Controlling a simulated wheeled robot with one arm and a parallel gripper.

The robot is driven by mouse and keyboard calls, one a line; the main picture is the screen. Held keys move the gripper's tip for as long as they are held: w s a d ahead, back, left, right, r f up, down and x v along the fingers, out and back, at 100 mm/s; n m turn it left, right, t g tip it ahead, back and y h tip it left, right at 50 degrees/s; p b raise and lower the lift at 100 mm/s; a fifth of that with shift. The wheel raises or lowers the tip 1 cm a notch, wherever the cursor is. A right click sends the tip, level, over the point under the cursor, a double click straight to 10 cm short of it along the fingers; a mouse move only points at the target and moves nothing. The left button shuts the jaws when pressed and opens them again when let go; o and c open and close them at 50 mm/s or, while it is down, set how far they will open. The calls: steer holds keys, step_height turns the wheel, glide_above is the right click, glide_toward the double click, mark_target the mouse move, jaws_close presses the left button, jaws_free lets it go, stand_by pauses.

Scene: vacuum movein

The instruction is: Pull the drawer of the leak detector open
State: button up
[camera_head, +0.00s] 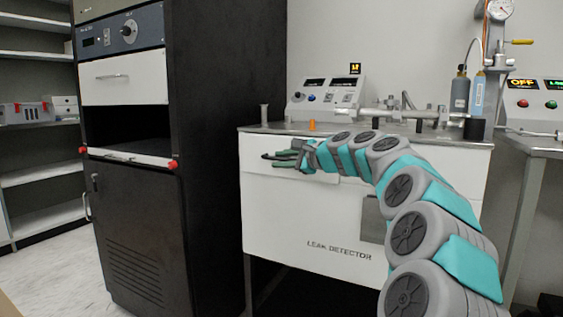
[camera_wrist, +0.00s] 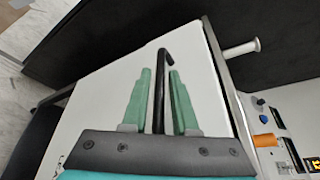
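The leak detector (camera_head: 300,215) is a white cabinet with its name on the front, standing right of the black rack. Its drawer front (camera_head: 330,177) is at the upper part of the cabinet, partly hidden by my arm. A dark bar handle (camera_wrist: 161,85) with a bent end shows in the wrist view. My gripper (camera_head: 283,159) is at the drawer, level with the handle. In the wrist view its green fingers (camera_wrist: 161,78) stand on both sides of the handle, with a visible gap to the bar on each side.
The black rack (camera_head: 225,150) stands close on the left, with a shelf edge with red ends (camera_head: 128,158) sticking out. The detector's top carries a control box (camera_head: 326,98), an orange cap (camera_head: 312,125) and fittings. Another bench (camera_head: 535,145) is at right. Floor (camera_head: 50,270) is free at lower left.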

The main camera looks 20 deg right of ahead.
steer(key=shift+c, duration=0.2)
jaws_close()
stand_by(1.3)
